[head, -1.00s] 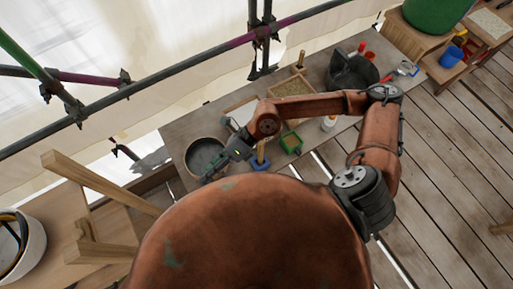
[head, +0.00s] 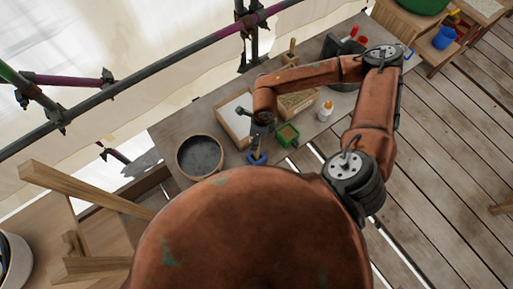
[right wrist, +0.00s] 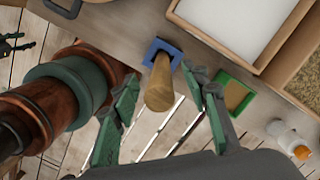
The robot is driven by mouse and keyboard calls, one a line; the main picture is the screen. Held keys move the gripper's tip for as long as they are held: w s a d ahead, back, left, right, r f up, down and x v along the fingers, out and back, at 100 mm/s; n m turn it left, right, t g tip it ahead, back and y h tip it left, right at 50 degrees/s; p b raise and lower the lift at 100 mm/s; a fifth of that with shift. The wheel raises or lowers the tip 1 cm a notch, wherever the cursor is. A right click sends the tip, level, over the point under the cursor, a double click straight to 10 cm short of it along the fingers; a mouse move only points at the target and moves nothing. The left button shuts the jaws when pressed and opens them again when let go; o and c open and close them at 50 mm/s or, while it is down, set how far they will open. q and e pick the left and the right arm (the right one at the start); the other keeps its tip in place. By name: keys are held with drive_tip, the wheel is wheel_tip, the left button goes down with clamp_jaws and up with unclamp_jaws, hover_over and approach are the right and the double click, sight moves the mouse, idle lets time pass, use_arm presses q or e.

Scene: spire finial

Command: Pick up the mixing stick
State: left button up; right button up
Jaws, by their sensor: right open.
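The mixing stick (right wrist: 160,88) is a round light wooden rod. It stands in a blue square holder (right wrist: 170,48) at the front edge of the worktable. My right gripper (right wrist: 162,84) is open, pointing down, with its green fingers either side of the stick in the right wrist view. I cannot tell whether they reach down around it. In the head view the blue holder (head: 256,159) shows just below the right gripper (head: 259,138). A small dark pronged part at the left edge of the right wrist view may be my left gripper; its state is unclear.
A round basin (head: 200,155) with dark contents stands left of the holder. A white-bottomed wooden tray (head: 235,113) lies behind it. A green box (head: 287,134) and a white bottle (head: 325,111) stand close on the right. A dark bucket is farther right.

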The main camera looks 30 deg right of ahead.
wheel_tip(320, 180, down, 3)
drive_tip(key=shift+f, duration=0.15)
drive_tip(key=shift+a, duration=0.1)
clamp_jaws()
idle(0.4)
